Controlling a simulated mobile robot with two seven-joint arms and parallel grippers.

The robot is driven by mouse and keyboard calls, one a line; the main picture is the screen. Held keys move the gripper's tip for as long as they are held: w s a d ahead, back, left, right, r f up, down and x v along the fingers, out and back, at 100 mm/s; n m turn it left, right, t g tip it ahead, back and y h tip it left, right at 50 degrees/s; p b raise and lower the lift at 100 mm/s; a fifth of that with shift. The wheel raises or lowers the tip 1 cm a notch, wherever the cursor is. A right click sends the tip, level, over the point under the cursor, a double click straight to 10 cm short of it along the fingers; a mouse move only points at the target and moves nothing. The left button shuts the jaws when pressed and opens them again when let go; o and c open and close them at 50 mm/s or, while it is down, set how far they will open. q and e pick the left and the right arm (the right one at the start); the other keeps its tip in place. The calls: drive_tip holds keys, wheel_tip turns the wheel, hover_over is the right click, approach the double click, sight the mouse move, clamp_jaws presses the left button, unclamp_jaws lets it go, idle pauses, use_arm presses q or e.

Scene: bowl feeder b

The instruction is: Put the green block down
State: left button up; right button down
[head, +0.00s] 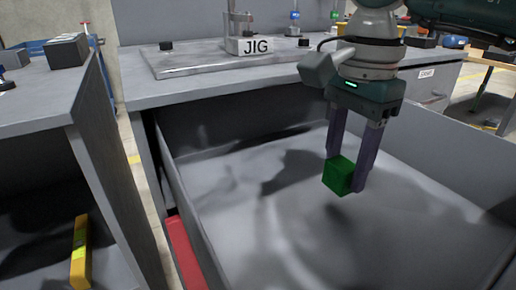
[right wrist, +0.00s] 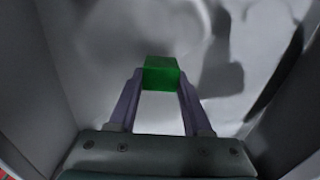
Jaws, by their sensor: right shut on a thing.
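The green block (head: 338,176) is between the purple fingertips of my right gripper (head: 346,178). The gripper is shut on it and points down inside the open drawer (head: 240,215). The block appears held above the drawer floor; the exact gap is hard to tell. In the right wrist view the green block (right wrist: 161,73) sits at the ends of the two fingers (right wrist: 160,84), with grey drawer floor behind it. My left gripper is in neither view.
The drawer's floor is bare around the block, with shadows on it. Behind it, a workbench (head: 190,92) carries a jig (head: 256,45) on a plate.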

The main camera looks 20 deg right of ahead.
sight(342, 185)
wheel_tip(342, 185, down, 3)
drive_tip(key=shift+f+b, duration=0.1)
drive_tip(key=shift+b, duration=0.2)
drive_tip(key=shift+f, duration=0.15)
drive_tip(key=shift+f, duration=0.2)
drive_tip(key=shift+c, duration=1.7)
unclamp_jaws()
drive_tip(key=shift+r, duration=0.1)
